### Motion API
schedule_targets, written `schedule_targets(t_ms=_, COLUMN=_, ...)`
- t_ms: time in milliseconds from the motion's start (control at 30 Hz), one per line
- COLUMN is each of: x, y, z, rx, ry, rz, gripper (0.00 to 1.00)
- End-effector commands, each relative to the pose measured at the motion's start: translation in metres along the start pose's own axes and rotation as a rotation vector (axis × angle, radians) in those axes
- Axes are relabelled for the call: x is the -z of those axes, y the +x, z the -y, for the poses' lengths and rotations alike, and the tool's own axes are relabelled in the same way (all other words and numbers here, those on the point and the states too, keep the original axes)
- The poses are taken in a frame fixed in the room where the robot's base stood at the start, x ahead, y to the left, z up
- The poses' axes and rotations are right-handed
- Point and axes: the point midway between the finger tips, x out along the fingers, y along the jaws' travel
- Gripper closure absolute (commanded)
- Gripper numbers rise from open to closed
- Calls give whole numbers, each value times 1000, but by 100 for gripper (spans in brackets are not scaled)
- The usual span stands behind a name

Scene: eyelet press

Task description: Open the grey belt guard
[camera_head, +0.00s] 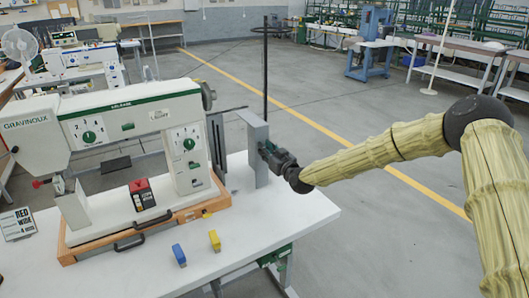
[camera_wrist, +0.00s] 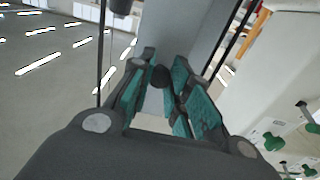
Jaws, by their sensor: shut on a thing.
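The grey belt guard (camera_head: 256,135) is an upright grey panel at the right end of the white and green sewing machine (camera_head: 125,122). A gap shows between the guard and the machine's end, with a dark upright part in it. My gripper (camera_head: 266,150) is at the guard's right face, with my arm reaching in from the right. In the wrist view the guard (camera_wrist: 185,30) rises behind my teal-padded fingers (camera_wrist: 160,92). The fingers are shut on a small dark round knob (camera_wrist: 160,77) in front of the guard's face. The guard's hinge cannot be made out.
A thin dark thread stand (camera_head: 265,75) rises just behind the guard. Open floor lies to the right of the table.

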Motion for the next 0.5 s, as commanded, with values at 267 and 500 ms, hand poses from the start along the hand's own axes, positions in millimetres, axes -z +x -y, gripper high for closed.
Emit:
schedule_targets(t_ms=267, x=0, y=0, z=0, rx=0, ry=0, rz=1, gripper=58)
schedule_targets(t_ms=500, x=0, y=0, z=0, rx=0, ry=0, rz=1, gripper=58)
